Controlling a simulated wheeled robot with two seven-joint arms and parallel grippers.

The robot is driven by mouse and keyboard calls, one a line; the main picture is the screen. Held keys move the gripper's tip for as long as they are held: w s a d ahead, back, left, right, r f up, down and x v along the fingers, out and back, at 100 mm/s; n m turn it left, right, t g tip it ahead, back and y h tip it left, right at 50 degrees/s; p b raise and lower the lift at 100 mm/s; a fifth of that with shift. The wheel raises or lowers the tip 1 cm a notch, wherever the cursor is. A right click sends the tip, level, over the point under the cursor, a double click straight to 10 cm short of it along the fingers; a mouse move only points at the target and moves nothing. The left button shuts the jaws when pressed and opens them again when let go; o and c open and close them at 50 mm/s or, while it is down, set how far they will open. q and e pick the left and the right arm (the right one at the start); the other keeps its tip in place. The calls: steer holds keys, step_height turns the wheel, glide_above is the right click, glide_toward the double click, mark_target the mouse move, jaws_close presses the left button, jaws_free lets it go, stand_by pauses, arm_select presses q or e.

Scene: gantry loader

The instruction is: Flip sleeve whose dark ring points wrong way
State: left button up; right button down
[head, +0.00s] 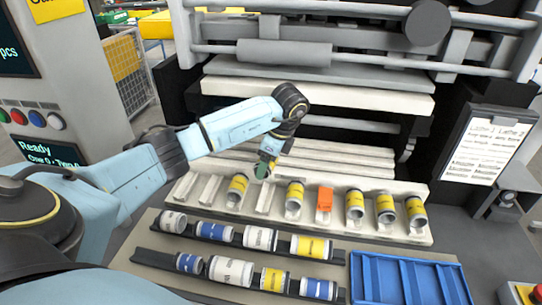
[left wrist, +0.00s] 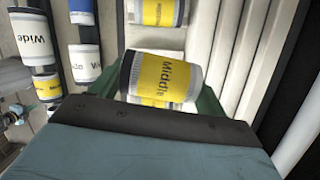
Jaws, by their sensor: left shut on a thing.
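My left gripper (head: 264,171) is above the pale slotted rack, over an empty slot. In the left wrist view its green fingers (left wrist: 162,88) are shut on a yellow sleeve (left wrist: 164,78) marked "Middle". That sleeve lies crosswise, with a dark edge at its left end; the head view does not clearly show it. Another yellow sleeve (head: 238,188) rests in the slot to the left and shows in the left wrist view (left wrist: 158,12). More yellow sleeves (head: 295,195) (head: 355,204) (head: 385,208) (head: 415,211) rest to the right. My right gripper is out of view.
An orange block (head: 325,199) sits among the rack (head: 340,232) slots. Two black rails (head: 150,259) in front hold white, blue and yellow sleeves. A blue divided tray (head: 405,280) is at front right. The machine (head: 320,88) with its bars stands behind. Two slots at the rack's left are empty.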

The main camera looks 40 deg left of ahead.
arm_select(q)
steer(key=shift+a+n+g, duration=0.15)
steer(key=shift+n+g, duration=0.15)
steer(key=shift+n, duration=0.5)
steer(key=shift+f, duration=0.1)
step_height(320, 180, down, 7)
steer(key=b, duration=0.6)
steer(key=shift+s+f, duration=0.1)
steer(key=shift+f, duration=0.1)
steer(key=shift+f+b, duration=0.8)
steer(key=shift+f, duration=0.7)
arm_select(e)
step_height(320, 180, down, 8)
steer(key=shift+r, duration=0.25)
arm_select(q)
steer(key=o, duration=1.3)
steer(key=shift+c, duration=0.2)
steer(key=shift+o, duration=0.3)
steer(key=shift+r, duration=0.1)
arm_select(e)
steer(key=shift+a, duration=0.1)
